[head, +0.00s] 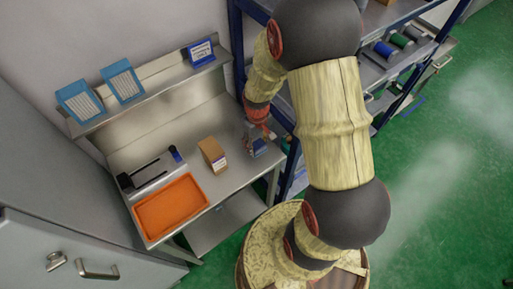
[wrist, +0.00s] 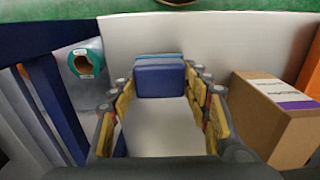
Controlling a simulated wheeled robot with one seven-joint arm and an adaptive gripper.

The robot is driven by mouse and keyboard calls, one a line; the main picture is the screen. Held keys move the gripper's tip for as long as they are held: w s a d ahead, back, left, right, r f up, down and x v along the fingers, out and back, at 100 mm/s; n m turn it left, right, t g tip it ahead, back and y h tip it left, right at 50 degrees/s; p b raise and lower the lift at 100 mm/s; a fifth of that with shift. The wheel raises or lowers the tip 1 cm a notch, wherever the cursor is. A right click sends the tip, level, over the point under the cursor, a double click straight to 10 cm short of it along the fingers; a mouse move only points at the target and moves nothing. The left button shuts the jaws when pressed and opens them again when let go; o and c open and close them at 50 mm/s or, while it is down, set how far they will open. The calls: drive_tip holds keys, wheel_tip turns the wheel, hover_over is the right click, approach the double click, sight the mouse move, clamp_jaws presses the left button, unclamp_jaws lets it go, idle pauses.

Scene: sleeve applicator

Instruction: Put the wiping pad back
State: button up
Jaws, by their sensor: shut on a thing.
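The wiping pad appears to be a dark blue block with a lighter blue layer along its far edge. In the wrist view the pad (wrist: 160,80) sits between the tips of my gripper (wrist: 160,88), which is shut on it. In the head view my gripper (head: 257,143) is low over the right end of the steel bench (head: 228,118), near the blue rack. There the pad is small and mostly hidden by the fingers. I cannot tell whether the pad touches the bench top.
A brown carton (head: 212,154), also in the wrist view (wrist: 275,115), stands left of my gripper in the head view. Beyond it are an orange tray (head: 171,207) and a black-and-steel device (head: 150,173). A clear-wrapped roll (wrist: 84,64) is at left in the wrist view.

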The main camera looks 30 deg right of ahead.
sight(257, 148)
drive_tip(key=shift+w+f, duration=0.15)
drive_tip(key=shift+f, duration=0.1)
drive_tip(key=shift+w+f, duration=0.1)
drive_tip(key=shift+f, duration=1.45)
drive_tip(key=shift+f, duration=0.15)
drive_tip(key=o, duration=1.1)
